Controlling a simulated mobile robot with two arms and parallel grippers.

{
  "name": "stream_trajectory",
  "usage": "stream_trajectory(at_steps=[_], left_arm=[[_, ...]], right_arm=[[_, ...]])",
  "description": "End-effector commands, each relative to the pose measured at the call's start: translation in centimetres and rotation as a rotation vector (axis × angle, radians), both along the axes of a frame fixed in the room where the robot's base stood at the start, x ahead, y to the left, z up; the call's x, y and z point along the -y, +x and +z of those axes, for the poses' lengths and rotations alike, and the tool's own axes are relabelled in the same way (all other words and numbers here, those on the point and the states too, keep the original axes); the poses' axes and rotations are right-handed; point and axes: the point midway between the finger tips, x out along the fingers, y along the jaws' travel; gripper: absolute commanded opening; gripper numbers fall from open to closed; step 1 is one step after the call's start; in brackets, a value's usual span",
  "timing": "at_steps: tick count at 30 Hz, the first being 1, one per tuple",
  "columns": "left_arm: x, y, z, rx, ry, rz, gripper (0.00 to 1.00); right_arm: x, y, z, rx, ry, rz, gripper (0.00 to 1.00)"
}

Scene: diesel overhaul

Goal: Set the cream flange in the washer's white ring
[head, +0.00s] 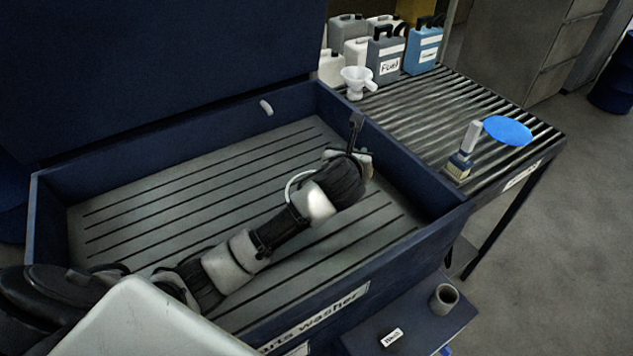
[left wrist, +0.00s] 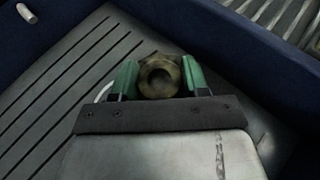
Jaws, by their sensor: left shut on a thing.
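The washer (head: 330,262) is a dark blue open basin with a grey slatted floor. My left arm reaches over it from the left. My left gripper (left wrist: 160,78) has green fingers, shut on the cream flange (left wrist: 158,76), which looks brownish and round with a dark central hole in the left wrist view. In the head view the flange is mostly hidden by my wrist. The white ring (head: 292,184) shows only as an arc beside my wrist; part of it also shows in the left wrist view (left wrist: 102,92). I cannot tell the flange's height above the floor. My right gripper is not in view.
A small white cylindrical piece (head: 266,107) is at the washer's back wall. To the right, a slatted bench (head: 430,110) carries several jugs (head: 385,55), a white funnel (head: 358,82), a brush (head: 466,150) and a blue disc (head: 507,130). A grey cup (head: 443,299) stands on the front shelf.

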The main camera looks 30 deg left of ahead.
Motion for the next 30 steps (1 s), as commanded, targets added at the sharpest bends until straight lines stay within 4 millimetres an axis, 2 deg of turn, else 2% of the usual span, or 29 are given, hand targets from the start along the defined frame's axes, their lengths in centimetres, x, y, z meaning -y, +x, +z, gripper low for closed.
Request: stream_trajectory(at_steps=[1,6,11,15,21,24,30], left_arm=[[-1.2,-0.5,-0.7,-0.001,0.002,0.002,0.06],[-4.6,-1.6,-2.8,0.0,0.001,0.001,0.06],[-6.7,-2.2,-4.1,0.002,-0.001,-0.001,0.06],[-7.2,-2.4,-4.6,0.003,-0.001,-0.001,0.06],[-7.2,-2.4,-7.5,0.001,-0.003,-0.001,0.06],[-7.2,-2.4,-8.4,0.002,-0.002,-0.001,0.06],[-7.2,-2.4,-8.4,0.004,-0.001,-0.002,0.06]], right_arm=[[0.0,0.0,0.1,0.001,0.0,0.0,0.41],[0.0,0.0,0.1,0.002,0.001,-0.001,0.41],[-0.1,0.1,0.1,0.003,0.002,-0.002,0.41],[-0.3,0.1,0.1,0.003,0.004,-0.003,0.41],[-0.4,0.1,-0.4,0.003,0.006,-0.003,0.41],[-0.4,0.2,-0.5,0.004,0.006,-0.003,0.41],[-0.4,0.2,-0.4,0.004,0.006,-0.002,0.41]])
